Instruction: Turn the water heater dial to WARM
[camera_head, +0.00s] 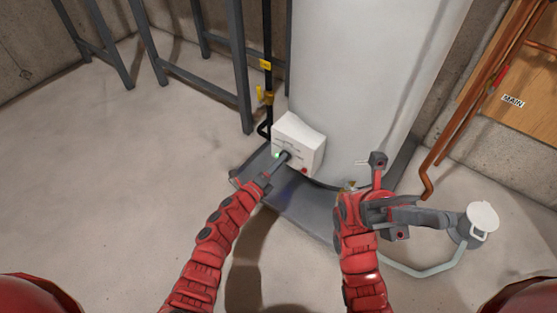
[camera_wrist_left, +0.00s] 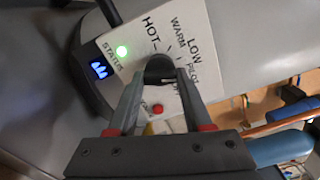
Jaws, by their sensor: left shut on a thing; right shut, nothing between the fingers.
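The water heater (camera_head: 370,80) is a tall pale tank with a white control box (camera_head: 303,140) low on its front. In the left wrist view the box face (camera_wrist_left: 140,95) shows HOT, WARM, LOW and PILOT labels around a dark dial (camera_wrist_left: 160,67). My left gripper (camera_head: 284,158) is at the box face; in the wrist view its fingertips (camera_wrist_left: 161,75) are closed on either side of the dial. The fingers hide part of the dial, and I cannot tell which label it points to. My right gripper (camera_head: 446,219) is shut and empty, right of the tank base.
A white-lidded grey container (camera_head: 482,218) stands beside my right gripper. Copper pipes (camera_head: 470,115) run at right; a grey metal frame (camera_head: 240,75) stands at left. The left floor is clear.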

